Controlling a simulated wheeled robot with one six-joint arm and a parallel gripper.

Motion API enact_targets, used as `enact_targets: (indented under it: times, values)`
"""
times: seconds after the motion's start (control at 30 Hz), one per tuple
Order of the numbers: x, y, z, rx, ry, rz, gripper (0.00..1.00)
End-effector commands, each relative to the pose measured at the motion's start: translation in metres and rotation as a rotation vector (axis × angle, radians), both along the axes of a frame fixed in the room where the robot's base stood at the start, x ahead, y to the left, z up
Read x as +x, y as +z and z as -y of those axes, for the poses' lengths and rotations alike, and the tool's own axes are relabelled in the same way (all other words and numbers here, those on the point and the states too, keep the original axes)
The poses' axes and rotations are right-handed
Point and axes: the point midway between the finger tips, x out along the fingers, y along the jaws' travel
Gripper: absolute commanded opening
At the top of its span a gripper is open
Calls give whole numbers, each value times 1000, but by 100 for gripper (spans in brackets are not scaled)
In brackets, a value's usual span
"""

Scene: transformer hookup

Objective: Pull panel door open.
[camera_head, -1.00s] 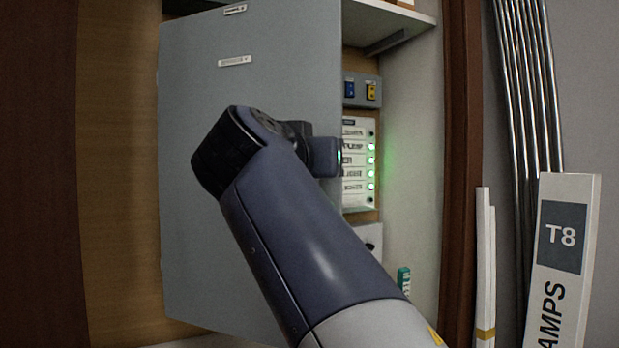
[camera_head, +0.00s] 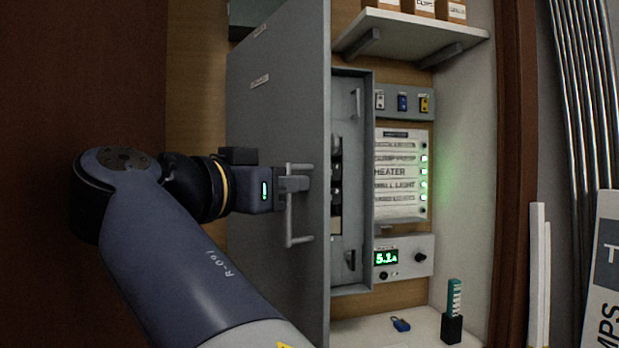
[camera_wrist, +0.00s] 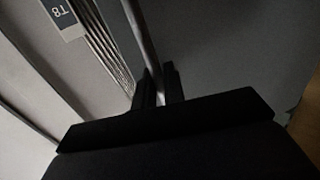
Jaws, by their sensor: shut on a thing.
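The grey panel door (camera_head: 270,110) stands swung open in the head view, seen at a steep angle, with the panel interior showing to its right. A vertical bar handle (camera_head: 299,240) is mounted on the door's outer face. My gripper (camera_head: 298,184) is shut on the handle near its upper part. In the wrist view the handle bar (camera_wrist: 142,50) runs up from between the two dark fingers (camera_wrist: 157,88). The grey panel box (camera_head: 352,110) behind the door is partly visible, with dark parts inside.
Right of the panel are a label board with green lights (camera_head: 402,172), a switch strip (camera_head: 404,102) and a meter (camera_head: 404,258). A blue padlock (camera_head: 401,324) and a teal object in a black holder (camera_head: 453,315) are on the lower ledge. A shelf (camera_head: 410,35) holds boxes above.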

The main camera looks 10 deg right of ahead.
Motion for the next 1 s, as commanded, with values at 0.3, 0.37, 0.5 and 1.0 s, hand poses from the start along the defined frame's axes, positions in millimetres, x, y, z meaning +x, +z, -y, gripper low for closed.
enact_targets:
  times: [0.3, 0.37, 0.5, 1.0]
  values:
    - [-1, 0, -10, -3, 5, 1, 0]
    - [-1, 0, -9, -3, 5, 1, 0]
    - [-2, 0, -9, -3, 4, 1, 0]
    - [-2, 1, -8, -1, 1, 1, 28]
